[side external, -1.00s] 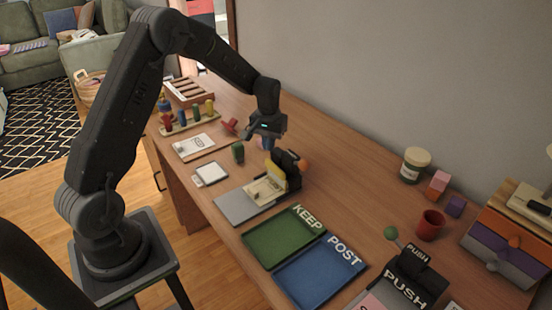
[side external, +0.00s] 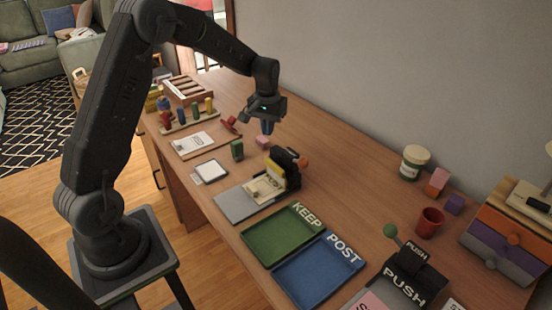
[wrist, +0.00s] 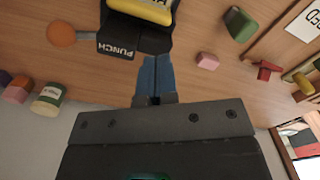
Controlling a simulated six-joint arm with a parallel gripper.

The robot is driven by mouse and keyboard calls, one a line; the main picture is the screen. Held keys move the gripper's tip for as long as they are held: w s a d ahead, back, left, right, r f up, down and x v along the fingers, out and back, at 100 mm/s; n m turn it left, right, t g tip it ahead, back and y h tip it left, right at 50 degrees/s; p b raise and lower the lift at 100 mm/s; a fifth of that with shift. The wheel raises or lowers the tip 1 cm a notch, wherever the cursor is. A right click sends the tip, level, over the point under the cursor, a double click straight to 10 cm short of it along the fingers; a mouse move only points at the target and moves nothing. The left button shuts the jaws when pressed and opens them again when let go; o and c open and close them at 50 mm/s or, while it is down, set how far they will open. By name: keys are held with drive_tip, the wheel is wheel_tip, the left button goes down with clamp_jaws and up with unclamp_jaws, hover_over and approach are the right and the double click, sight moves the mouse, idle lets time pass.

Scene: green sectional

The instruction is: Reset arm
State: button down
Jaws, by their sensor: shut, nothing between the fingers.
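My gripper (side external: 268,126) is shut and empty. In the side external view it hangs in the air above the far part of the desk, behind the black punch (side external: 284,168). In the wrist view my gripper's blue-grey fingers (wrist: 155,98) are together, and the punch, lettered PUNCH (wrist: 122,45), is just beyond them. A pink block (side external: 263,142) lies on the desk beneath my gripper, and a green block (side external: 237,150) stands to its left. The punch's orange knob (wrist: 61,34) also shows in the wrist view.
The green KEEP tray (side external: 262,249) and blue POST tray (side external: 303,290) are in front. A second push device (side external: 408,278), a red cup (side external: 429,222), a jar (side external: 413,163) and a drawer unit (side external: 505,250) stand at the right. A peg board (side external: 188,124) is at the left.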

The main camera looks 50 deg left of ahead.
drive_tip(key=s+d+r+m+t, duration=0.3)
drive_tip(key=s+d+r, duration=0.7)
drive_tip(key=r, duration=0.4)
drive_tip(key=s+d+r+m+t, duration=0.1)
drive_tip(key=s+d, duration=0.2)
drive_tip(key=s, duration=0.5)
drive_tip(key=s+d+r+m+t, duration=0.1)
drive_tip(key=s+d+m, duration=0.1)
drive_tip(key=s, duration=0.5)
drive_tip(key=shift+s+d+r+t, duration=0.3)
drive_tip(key=shift+s+d, duration=0.1)
drive_tip(key=shift+d, duration=0.5)
